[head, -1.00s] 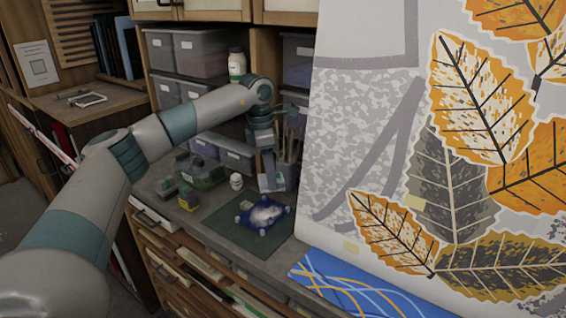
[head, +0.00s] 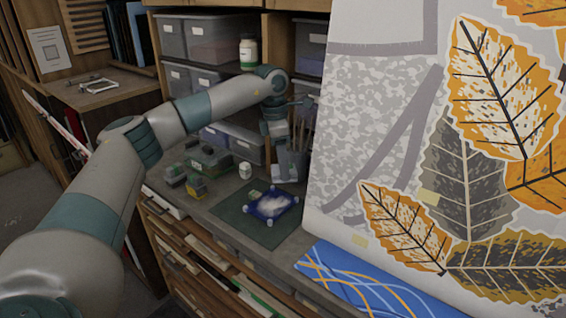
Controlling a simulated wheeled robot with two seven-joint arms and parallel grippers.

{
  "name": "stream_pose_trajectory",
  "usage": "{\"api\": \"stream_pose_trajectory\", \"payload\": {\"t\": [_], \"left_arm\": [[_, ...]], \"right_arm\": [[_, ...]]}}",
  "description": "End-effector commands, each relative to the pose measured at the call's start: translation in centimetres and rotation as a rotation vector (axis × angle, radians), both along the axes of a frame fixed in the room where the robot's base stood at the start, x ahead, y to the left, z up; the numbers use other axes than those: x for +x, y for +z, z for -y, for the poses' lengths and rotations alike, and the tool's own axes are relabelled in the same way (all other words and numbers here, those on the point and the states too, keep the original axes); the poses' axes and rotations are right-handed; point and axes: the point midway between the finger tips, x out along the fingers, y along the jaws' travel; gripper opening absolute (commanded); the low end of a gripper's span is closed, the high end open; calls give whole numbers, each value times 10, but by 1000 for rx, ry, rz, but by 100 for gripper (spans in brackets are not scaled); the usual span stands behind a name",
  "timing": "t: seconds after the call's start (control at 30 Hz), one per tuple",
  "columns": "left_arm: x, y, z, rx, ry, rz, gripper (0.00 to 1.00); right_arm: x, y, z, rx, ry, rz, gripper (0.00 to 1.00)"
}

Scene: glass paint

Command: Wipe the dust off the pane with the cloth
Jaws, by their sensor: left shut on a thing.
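The pane (head: 271,204) lies flat on a dark green mat (head: 236,220) on the worktop, with a blue border and pale knobs at its corners. Whitish patches that look like dust cover part of its middle. My left gripper (head: 275,145) points down behind and above the pane, apart from it, near the cup of brushes. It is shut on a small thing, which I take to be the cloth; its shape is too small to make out. My right gripper is not in view.
A cup of brushes (head: 292,161) stands behind the pane. A small white jar (head: 245,170) and paint pots (head: 196,186) stand to the left. A large leaf-painted panel (head: 390,150) rises close on the right. A blue patterned sheet (head: 345,280) lies in front of it.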

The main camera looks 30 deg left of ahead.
Motion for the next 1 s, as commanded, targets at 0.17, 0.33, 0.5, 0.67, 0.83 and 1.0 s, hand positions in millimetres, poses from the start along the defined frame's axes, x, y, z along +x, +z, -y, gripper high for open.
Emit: {"api": "stream_pose_trajectory", "payload": {"t": [0.17, 0.33, 0.5, 0.67, 0.83, 1.0], "left_arm": [[0, -19, 0, 1, 0, -2, 28], [0, -33, 0, 0, 0, -1, 28], [0, -42, 0, 0, 0, 0, 28], [0, -45, 0, -1, 0, -1, 28], [0, -45, 0, 0, 0, -1, 28], [0, -45, 0, 0, 0, -1, 28]], "right_arm": [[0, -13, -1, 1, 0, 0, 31], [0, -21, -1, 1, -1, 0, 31], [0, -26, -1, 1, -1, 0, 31], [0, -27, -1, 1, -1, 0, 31], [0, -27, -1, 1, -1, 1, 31], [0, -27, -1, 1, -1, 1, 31]]}}
